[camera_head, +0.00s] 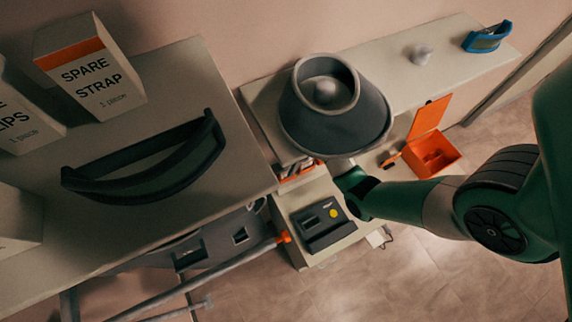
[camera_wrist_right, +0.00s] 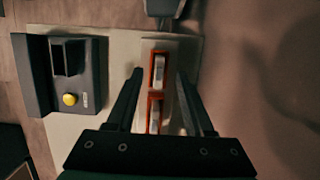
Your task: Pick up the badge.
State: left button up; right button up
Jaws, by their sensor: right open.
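No badge can be told for certain. A small orange holder (camera_wrist_right: 156,91) with pale pieces in it lies between the fingers of my right gripper (camera_wrist_right: 160,72) in the right wrist view. The gripper is open, one finger on each side of the holder; I cannot tell how high above it. In the head view the orange and pale holder (camera_head: 299,171) shows partly, below a big grey cone-shaped thing. My right arm comes in from the right, and its gripper end (camera_head: 345,172) is partly hidden below the cone. My left gripper is not in view.
The grey cone (camera_head: 335,125) stands close above my right gripper. A dark device (camera_head: 322,226) with a yellow button is beside the holder. An open orange box (camera_head: 433,152) is to the right. A dark curved tray (camera_head: 145,163) and a spare strap box (camera_head: 90,70) are on the left counter.

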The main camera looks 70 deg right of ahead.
aim_at(286, 173)
jog(key=shift+s+x, duration=0.1)
jog(key=shift+x, duration=0.5)
jog(key=shift+s+x, duration=0.15)
jog(key=shift+x, duration=0.5)
jog(key=shift+d, duration=0.1)
grip_shut()
jog(key=shift+r, duration=0.1)
